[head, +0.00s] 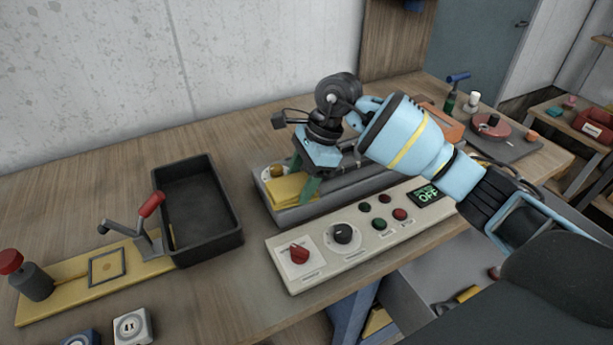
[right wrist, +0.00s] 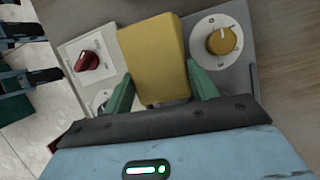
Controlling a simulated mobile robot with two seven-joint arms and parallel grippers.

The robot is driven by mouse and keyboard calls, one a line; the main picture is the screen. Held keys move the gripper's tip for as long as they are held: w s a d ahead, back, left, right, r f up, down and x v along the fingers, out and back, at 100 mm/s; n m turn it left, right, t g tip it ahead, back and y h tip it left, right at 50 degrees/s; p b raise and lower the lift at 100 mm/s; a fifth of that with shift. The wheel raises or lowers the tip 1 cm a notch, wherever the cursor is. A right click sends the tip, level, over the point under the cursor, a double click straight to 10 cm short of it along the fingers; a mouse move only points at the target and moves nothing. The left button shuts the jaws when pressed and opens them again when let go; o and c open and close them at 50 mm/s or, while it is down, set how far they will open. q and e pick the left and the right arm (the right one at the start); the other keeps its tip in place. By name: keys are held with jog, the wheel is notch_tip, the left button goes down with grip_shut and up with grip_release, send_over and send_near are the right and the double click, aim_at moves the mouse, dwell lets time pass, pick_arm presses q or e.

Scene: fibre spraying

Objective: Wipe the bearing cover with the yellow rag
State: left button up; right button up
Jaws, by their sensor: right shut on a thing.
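The yellow rag (head: 288,189) is a folded block at the left end of a grey machine (head: 304,211) on the bench. My right gripper (head: 305,184) points down with its green fingers around the rag. In the right wrist view the rag (right wrist: 155,62) sits between the two fingers (right wrist: 162,92), and the gripper is shut on it. The bearing cover cannot be made out clearly; the rag and gripper hide part of the machine's end. I cannot tell whether the rag touches it. My left gripper is not in view.
In front of the machine is a control panel (head: 317,254) with knobs, buttons and a display reading OFF. A yellow knob (right wrist: 222,40) is close beside the rag. A black tray (head: 207,248) and a yellow plate with a red-handled clamp (head: 150,206) are at left.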

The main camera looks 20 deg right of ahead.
aim_at(286, 187)
jog(key=shift+s+a, duration=0.1)
jog(key=shift+a, duration=1.45)
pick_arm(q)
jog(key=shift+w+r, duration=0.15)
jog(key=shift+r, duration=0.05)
